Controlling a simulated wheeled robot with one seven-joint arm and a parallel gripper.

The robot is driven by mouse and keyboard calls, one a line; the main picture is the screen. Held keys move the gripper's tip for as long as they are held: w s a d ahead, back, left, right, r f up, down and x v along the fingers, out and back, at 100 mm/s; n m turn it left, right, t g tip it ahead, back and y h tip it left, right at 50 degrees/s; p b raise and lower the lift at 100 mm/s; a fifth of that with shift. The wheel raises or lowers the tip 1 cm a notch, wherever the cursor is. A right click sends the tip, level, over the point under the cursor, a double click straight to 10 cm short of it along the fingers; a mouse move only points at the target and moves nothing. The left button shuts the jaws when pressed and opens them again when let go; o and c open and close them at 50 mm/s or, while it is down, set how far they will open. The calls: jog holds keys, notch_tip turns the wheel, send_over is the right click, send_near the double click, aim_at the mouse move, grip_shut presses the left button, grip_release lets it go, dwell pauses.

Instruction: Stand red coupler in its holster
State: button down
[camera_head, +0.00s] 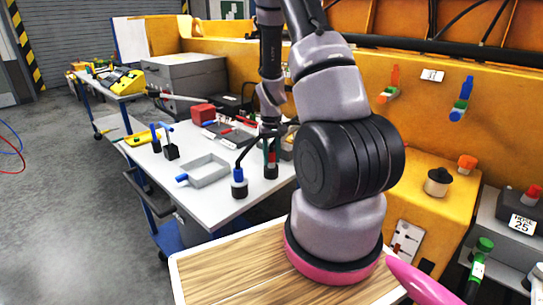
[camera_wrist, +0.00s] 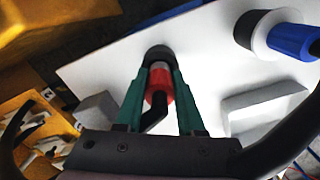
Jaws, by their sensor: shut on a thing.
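The red coupler (camera_wrist: 158,84) is between the green fingers of my gripper (camera_wrist: 161,74) in the wrist view, with a dark bent hose end toward the camera. My gripper is shut on it. A dark round holster (camera_wrist: 157,52) shows just beyond the fingertips. In the head view my gripper (camera_head: 271,150) is over the dark holster (camera_head: 271,171) on the white table, with a little red of the coupler (camera_head: 272,157) between the fingers. The coupler looks upright and lined up with the holster. I cannot tell how deep it sits, since the fingers hide the join.
A blue coupler (camera_head: 238,175) stands in a holster (camera_head: 239,189) close to the left. A grey tray (camera_head: 207,171) lies farther left on the white table (camera_head: 200,205). A red block (camera_head: 203,115) and a grey box (camera_head: 185,78) are behind. A yellow machine body (camera_head: 415,185) borders the right.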

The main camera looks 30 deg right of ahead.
jog(key=shift+f, duration=0.65)
jog(key=shift+c, duration=2.2)
grip_release()
notch_tip(320, 180, up, 11)
jog(key=shift+f, duration=0.15)
